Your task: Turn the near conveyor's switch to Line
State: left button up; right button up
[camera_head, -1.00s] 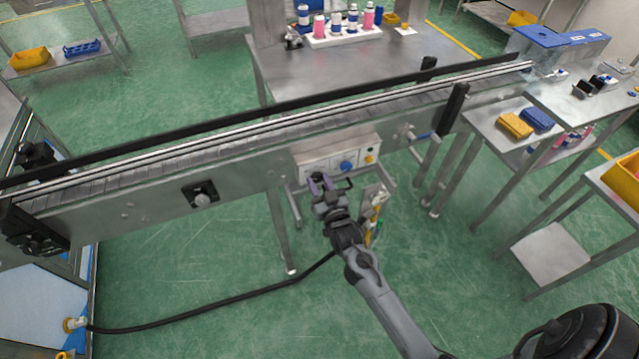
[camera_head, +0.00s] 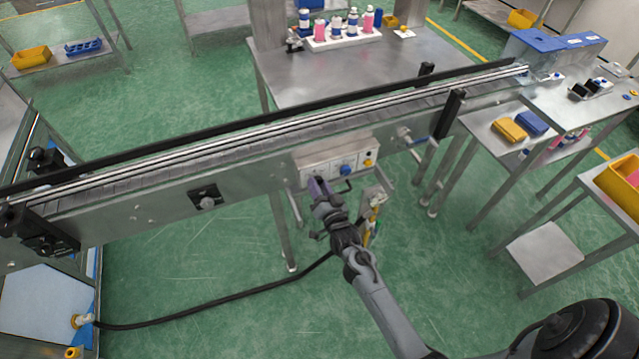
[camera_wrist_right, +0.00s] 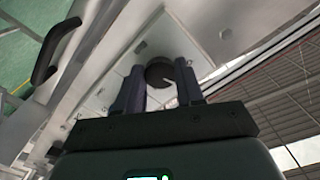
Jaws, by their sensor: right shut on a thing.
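The near conveyor's control box (camera_head: 322,161) hangs on the conveyor's near side, with a blue knob (camera_head: 347,169) and a yellow button (camera_head: 367,162) on its face. My right gripper (camera_head: 316,183) is at the left part of this face. In the right wrist view, a round dark switch knob (camera_wrist_right: 160,72) with a pale pointer mark sits between the two fingers of my right gripper (camera_wrist_right: 160,88), which is shut on it. In the head view the gripper hides this switch. Its position labels cannot be read. My left gripper is in neither view.
The conveyor (camera_head: 250,137) runs across the view above the box. A black handle (camera_wrist_right: 52,50) stands out beside the panel in the right wrist view. A black cable (camera_head: 210,309) lies on the green floor, which is mostly clear to the left.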

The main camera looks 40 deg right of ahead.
jog(key=m+p, duration=0.1)
jog(key=m, duration=0.2)
dwell(0.5)
jog(key=o, duration=1)
jog(key=shift+o, duration=0.2)
jog(key=shift+s+a+r, duration=0.1)
jog(key=shift+s, duration=0.05)
